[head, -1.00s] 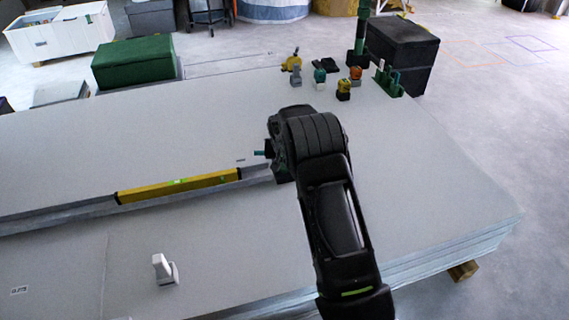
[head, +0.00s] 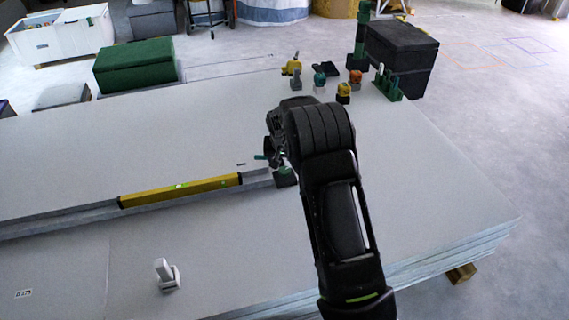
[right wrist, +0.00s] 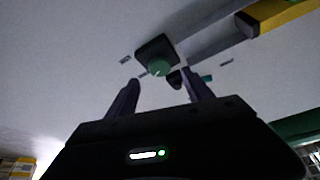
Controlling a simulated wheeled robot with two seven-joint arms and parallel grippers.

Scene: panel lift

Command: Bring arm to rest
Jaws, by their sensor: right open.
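My right arm reaches over the panel stack (head: 440,195) in the head view. Its gripper (head: 272,156) is largely hidden behind the wrist. In the right wrist view, my right gripper (right wrist: 158,92) is open, with its two dark fingers apart and nothing between them. A small dark block with a green round knob (right wrist: 158,68) lies just beyond the fingertips, apart from them. The same dark block (head: 285,179) shows just below the gripper in the head view, at the end of the ledge. My left gripper is not in view.
A yellow level (head: 180,190) lies along the ledge. A white handled tool (head: 167,274) stands on the front panel. Several small coloured tools (head: 320,80) and a green rack (head: 388,84) stand at the back right. A black box (head: 402,50) is behind the stack.

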